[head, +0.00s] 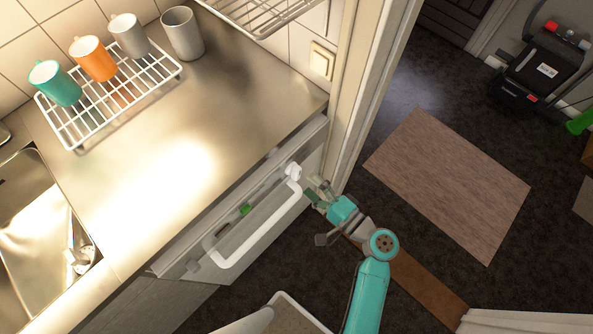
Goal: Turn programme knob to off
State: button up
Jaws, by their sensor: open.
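A white knob (293,171), which looks like the programme knob, sits at the upper right end of the front panel (225,217) of an appliance under the steel counter. Its pointer position is too small to read. My gripper (314,189) is open and empty, just right of and below the knob in the picture. Its fingers point toward the panel's right end. I see no clear contact between the fingers and the knob.
A white bar handle (268,237) stands out from the appliance front, left of my gripper. A small green patch (245,209) shows on the panel. A door frame (358,95) rises close behind my gripper. Cups stand on a white rack (160,80); dark floor lies right.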

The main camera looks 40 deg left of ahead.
aim_at(299, 175)
jog(key=shift+w+a, duration=0.2)
jog(key=shift+a, duration=2.55)
jog(key=c, duration=1.2)
